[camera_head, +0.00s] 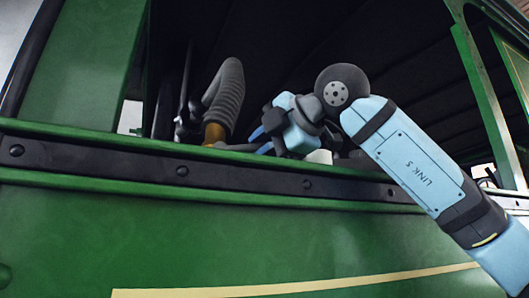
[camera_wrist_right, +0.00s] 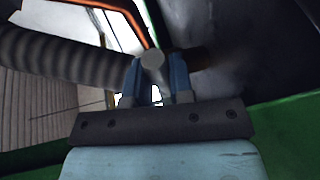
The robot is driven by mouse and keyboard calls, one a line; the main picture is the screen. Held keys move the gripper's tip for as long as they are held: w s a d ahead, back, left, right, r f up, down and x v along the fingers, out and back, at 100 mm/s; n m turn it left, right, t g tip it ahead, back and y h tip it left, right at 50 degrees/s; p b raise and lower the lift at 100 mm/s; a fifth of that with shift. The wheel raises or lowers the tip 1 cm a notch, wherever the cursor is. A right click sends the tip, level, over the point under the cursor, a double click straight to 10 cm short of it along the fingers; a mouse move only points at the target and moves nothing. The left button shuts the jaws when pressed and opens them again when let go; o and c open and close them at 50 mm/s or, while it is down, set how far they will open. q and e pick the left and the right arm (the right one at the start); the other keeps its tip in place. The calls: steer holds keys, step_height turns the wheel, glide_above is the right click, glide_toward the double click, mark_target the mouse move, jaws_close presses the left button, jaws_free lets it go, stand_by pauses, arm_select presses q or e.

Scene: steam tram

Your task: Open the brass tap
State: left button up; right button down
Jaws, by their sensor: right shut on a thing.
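The brass tap (camera_head: 214,132) shows in the head view as a small golden-brown part behind the green sill, below the ribbed grey hose. My right gripper (camera_head: 258,143) reaches over the sill from the right, with its blue fingers pointing left at the tap. In the right wrist view, the blue fingers (camera_wrist_right: 155,75) are shut on a pale grey, round-ended piece (camera_wrist_right: 152,62), which appears to be the tap's handle. The rest of the tap is mostly hidden there. My left gripper is in neither view.
The ribbed grey hose (camera_head: 225,95) rises just behind the tap and also crosses the left of the wrist view (camera_wrist_right: 60,55). The green sill (camera_head: 110,158) with a dark riveted strip runs below the opening. A green post (camera_head: 485,95) stands at right. The interior is dark.

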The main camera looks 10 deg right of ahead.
mark_target(257, 144)
steer(key=r+n+h, duration=0.1)
steer(key=a+r+n+h, duration=0.1)
steer(key=r+n, duration=0.1)
steer(key=shift+s+a+p, duration=0.15)
steer(key=shift+p, duration=0.15)
steer(key=s+a+r+n+h+p, duration=0.1)
steer(key=a+r+n+h, duration=0.2)
steer(key=a+n+h, duration=0.2)
steer(key=shift+a+n+t+h, duration=0.3)
steer(key=shift+a+n, duration=0.05)
steer(key=shift+n, duration=0.55)
steer(key=shift+f, duration=0.1)
steer(key=c, duration=1)
jaws_free()
steer(key=shift+s, duration=0.1)
